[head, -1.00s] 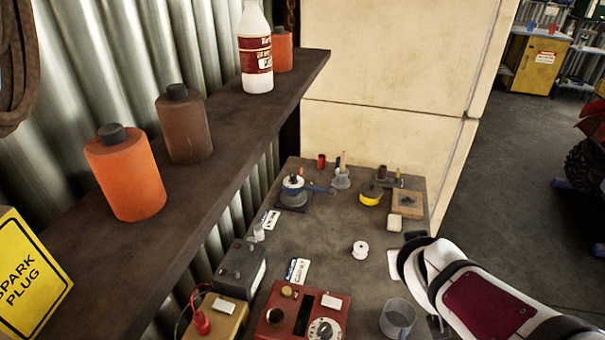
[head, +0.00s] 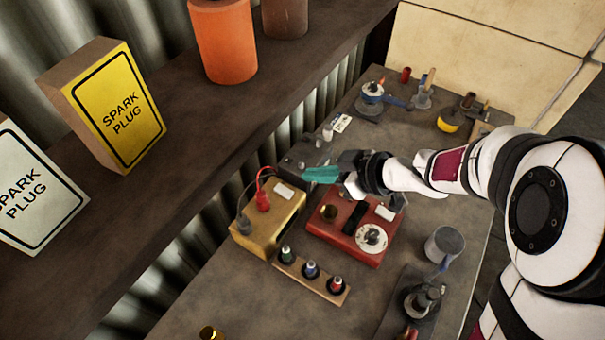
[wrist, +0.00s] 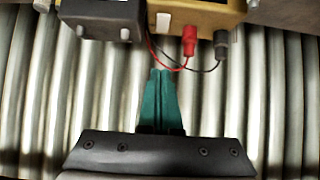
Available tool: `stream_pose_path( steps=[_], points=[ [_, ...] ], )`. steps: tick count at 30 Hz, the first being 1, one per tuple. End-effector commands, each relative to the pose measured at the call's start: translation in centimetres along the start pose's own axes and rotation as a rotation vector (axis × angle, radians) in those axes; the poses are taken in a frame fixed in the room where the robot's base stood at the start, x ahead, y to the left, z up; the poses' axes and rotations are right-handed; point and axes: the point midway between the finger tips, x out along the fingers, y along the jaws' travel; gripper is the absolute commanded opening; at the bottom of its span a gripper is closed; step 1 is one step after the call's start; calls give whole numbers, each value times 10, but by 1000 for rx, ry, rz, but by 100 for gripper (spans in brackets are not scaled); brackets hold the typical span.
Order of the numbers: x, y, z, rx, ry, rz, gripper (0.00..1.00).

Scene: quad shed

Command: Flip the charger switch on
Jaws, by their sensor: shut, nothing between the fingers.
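A gold box (head: 262,236) stands on the workbench with a red plug (head: 262,202) and a dark plug on leads and a small pale piece on top. Beside it is a red box (head: 345,225) with a dial. A dark grey box (head: 300,155) stands behind, partly hidden by my gripper. I cannot tell which is the charger, and no switch is clear. My gripper (head: 308,175) is shut and empty above the boxes, its teal fingers pointing left. In the wrist view its tips (wrist: 160,72) are close below the gold box (wrist: 205,18) and dark box (wrist: 103,14) in the picture.
A wooden strip with several coloured knobs (head: 311,275) lies in front. A grey cup (head: 444,245) stands to the right. The shelf (head: 190,150) with spark plug boxes (head: 130,105) overhangs the left side. The corrugated wall (wrist: 60,95) is close in the wrist view.

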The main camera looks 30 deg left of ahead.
Motion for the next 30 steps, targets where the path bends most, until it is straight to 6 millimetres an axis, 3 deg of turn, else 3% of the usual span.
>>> stream_pose_path(
  steps=[12,19,30],
  points=[
    [90,-1,1,0,-2,-2,0],
    [110,0,25,2,-1,1,0],
    [114,0,28,-1,0,2,0]
  ],
)
